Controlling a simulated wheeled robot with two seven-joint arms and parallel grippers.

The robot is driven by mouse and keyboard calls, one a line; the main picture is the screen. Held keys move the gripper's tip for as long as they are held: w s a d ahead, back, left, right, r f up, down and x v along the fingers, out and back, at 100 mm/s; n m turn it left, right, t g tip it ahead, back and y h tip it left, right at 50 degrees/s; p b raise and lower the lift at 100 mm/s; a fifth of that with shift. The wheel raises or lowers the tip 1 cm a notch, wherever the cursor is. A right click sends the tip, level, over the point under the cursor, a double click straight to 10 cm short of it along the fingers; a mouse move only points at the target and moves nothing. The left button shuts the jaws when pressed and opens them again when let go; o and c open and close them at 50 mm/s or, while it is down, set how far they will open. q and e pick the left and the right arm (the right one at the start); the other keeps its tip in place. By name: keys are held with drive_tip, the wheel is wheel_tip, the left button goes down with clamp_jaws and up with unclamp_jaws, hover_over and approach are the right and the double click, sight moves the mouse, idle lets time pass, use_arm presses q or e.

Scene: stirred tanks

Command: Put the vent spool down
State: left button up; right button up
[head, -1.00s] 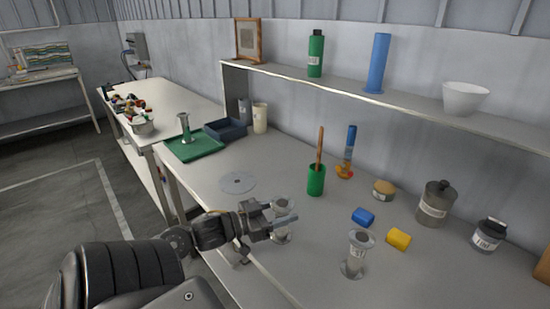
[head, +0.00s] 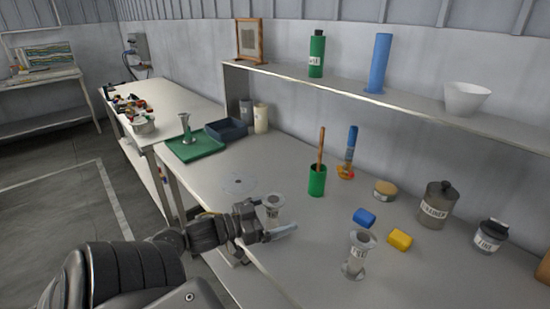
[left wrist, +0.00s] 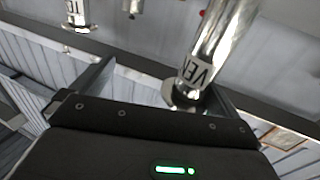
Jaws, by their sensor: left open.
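The vent spool (head: 273,206) is a grey flanged metal tube with a white label, upright over the long bench. Its lower end is hidden behind my left gripper (head: 272,233), so I cannot tell in the head view whether it touches the top. My left gripper is open, just in front of the spool. In the left wrist view the vent spool (left wrist: 222,35), its label partly readable as "VE", shows beyond the open fingers of the gripper (left wrist: 165,95), nearer the right finger. A round grey disc mark (head: 238,185) lies on the bench behind. My right gripper is out of view.
A second labelled spool (head: 357,255) stands to the right, near blue (head: 364,217) and yellow (head: 399,239) blocks. A green cup (head: 317,181) stands behind. A green tray (head: 205,150) holding another spool (head: 187,128) is at the far left. A raised shelf (head: 400,103) runs along the back.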

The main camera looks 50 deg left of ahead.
use_arm(q)
drive_tip(key=b+v, duration=0.1)
drive_tip(key=v, duration=1)
drive_tip(key=c, duration=1.8)
